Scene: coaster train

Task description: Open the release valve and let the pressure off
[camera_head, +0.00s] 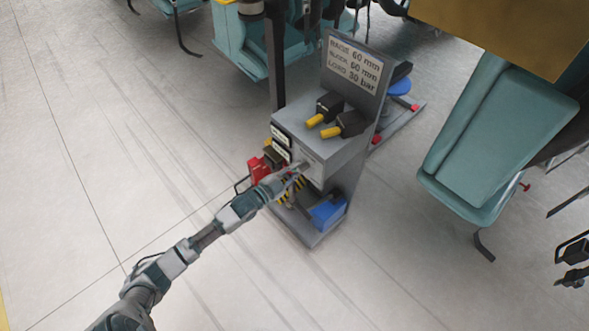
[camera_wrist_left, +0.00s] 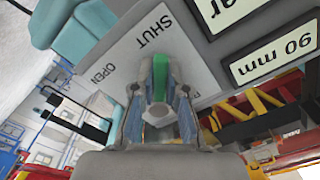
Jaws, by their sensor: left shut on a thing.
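A grey pedestal (camera_head: 340,195) stands on the floor, and my left arm reaches its front face. My left gripper (camera_head: 297,174) is at a pale plate on that face. In the left wrist view, the plate (camera_wrist_left: 112,50) carries the words SHUT and OPEN. A green valve lever (camera_wrist_left: 161,72) stands out there, on the side of the word SHUT. The fingers of my left gripper (camera_wrist_left: 160,88) are shut on the lever, one on each side. The lever's pivot is hidden.
Two black knobs with yellow ends (camera_head: 330,109) sit on the pedestal's top below a sign (camera_head: 354,67). A red box (camera_head: 258,169) and a blue box (camera_head: 328,212) are low by the pedestal. Teal seats (camera_head: 500,130) stand right. Floor at left is clear.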

